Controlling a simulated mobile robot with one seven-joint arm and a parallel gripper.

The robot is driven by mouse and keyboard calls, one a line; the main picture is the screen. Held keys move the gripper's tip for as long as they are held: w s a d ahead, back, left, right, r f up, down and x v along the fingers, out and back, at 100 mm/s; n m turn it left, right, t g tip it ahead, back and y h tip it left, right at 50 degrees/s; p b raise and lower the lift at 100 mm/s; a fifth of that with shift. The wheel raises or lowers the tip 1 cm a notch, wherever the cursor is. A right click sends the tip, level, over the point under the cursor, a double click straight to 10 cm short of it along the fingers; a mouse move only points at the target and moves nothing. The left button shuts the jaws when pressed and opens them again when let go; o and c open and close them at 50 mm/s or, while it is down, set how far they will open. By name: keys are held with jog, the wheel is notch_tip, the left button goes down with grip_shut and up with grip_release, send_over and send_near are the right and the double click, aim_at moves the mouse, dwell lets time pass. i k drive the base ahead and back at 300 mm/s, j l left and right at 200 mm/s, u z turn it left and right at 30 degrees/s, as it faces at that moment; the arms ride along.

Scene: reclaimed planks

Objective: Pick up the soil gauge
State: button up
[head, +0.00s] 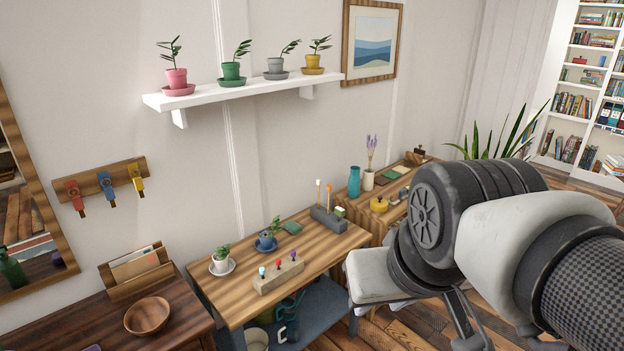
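I cannot tell for sure which thing is the soil gauge. A pale wooden block (279,279) on the plank bench (238,308) holds small upright pieces with a blue head (262,270), a red head (278,263) and a purple head (294,254). My arm fills the right side. My gripper (363,318) seems to be at its lower left end, right of the bench, but its fingers are too unclear to read as open or shut.
Two small potted plants stand on the bench, one on a white saucer (222,268), one in a blue pot (266,242). A green folded item (291,228) lies near. A wooden bowl (147,316) is at left. A white shelf (245,88) with several plants hangs above.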

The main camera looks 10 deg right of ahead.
aim_at(341, 212)
jog(key=z, duration=0.25)
jog(key=j+u, duration=0.15)
jog(key=u, duration=0.75)
jog(key=z, duration=0.9)
jog(key=i+l+u, duration=0.15)
jog(key=u, duration=0.3)
jog(key=i+l+u, duration=0.2)
jog(key=u, duration=0.25)
jog(key=i+l+u, duration=0.15)
jog(key=l, duration=0.2)
jog(key=i+l+u, duration=0.1)
jog(key=l, duration=0.25)
jog(key=i+l+u, duration=0.15)
jog(key=l, duration=0.2)
jog(key=i+l, duration=0.15)
jog(key=l, duration=0.2)
jog(key=i+l, duration=0.15)
jog(key=l, duration=0.2)
jog(key=i+l+u, duration=0.1)
jog(key=l, duration=0.3)
